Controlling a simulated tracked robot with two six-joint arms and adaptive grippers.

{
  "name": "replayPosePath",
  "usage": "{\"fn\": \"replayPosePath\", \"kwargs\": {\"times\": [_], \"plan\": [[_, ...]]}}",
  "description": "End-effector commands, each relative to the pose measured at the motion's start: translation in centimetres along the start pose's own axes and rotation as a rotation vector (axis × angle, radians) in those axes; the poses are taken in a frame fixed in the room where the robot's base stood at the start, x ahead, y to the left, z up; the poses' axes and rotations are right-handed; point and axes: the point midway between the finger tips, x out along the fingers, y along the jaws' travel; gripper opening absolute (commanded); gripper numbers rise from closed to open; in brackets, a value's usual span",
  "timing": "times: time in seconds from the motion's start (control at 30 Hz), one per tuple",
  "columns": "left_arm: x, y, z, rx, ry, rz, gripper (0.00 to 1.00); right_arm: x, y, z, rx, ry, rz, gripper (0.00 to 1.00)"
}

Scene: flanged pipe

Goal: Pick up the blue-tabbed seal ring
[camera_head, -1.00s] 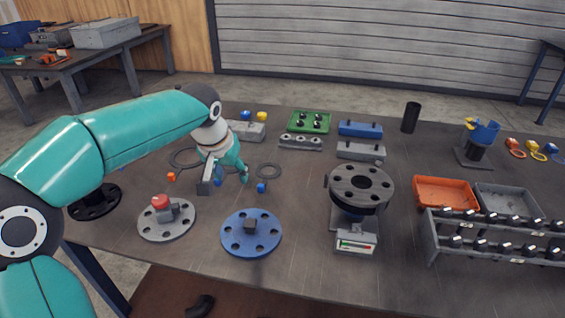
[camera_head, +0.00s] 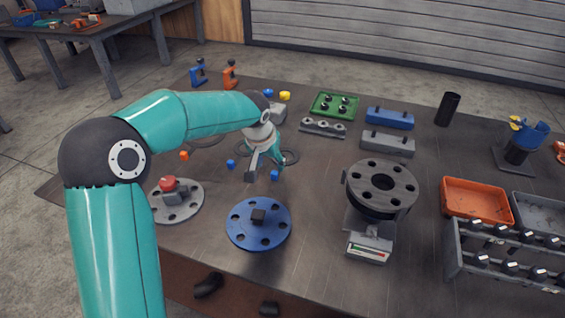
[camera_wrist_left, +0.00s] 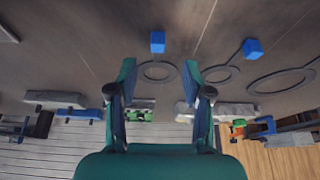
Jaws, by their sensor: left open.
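Two flat dark rings with blue tabs lie on the table. The smaller ring (camera_head: 291,157) is partly behind my left gripper (camera_head: 266,168), with its blue tab (camera_head: 274,175) in front. In the left wrist view this smaller ring (camera_wrist_left: 157,72) lies between the open fingers (camera_wrist_left: 160,68), its tab (camera_wrist_left: 157,42) beyond them. The second ring (camera_head: 240,149) is to the left, with a blue tab (camera_head: 230,164); it also shows in the wrist view (camera_wrist_left: 221,75). My left gripper is open, empty and low over the smaller ring; contact cannot be told. My right gripper is not in view.
A larger ring (camera_head: 205,141) with an orange tab (camera_head: 184,155) lies further left. A grey flange with a red knob (camera_head: 176,202) and a blue flange (camera_head: 259,225) lie in front. The pipe flange (camera_head: 382,183) stands right.

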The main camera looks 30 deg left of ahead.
Motion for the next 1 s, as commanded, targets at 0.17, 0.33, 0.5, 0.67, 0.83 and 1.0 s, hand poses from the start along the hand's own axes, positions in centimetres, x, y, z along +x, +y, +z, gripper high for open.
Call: {"fn": "replayPosePath", "kwargs": {"times": [0.17,0.33,0.5,0.67,0.83,1.0], "plan": [[1.2,-0.1,0.0,-0.001,0.0,0.0,0.5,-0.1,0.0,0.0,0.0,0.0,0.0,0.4],[2.7,0.1,0.1,0.001,-0.003,-0.001,0.5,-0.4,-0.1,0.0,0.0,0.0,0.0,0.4],[5.2,0.2,0.1,-0.001,-0.004,-0.002,0.5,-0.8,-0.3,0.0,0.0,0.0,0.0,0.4],[6.3,0.2,0.1,-0.002,-0.001,-0.001,0.5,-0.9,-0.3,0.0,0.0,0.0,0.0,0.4],[6.3,0.1,0.1,-0.003,0.001,-0.001,0.5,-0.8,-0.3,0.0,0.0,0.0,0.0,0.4],[6.3,0.1,0.1,-0.003,0.0,-0.001,0.28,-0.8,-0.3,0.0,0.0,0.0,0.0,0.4]]}}
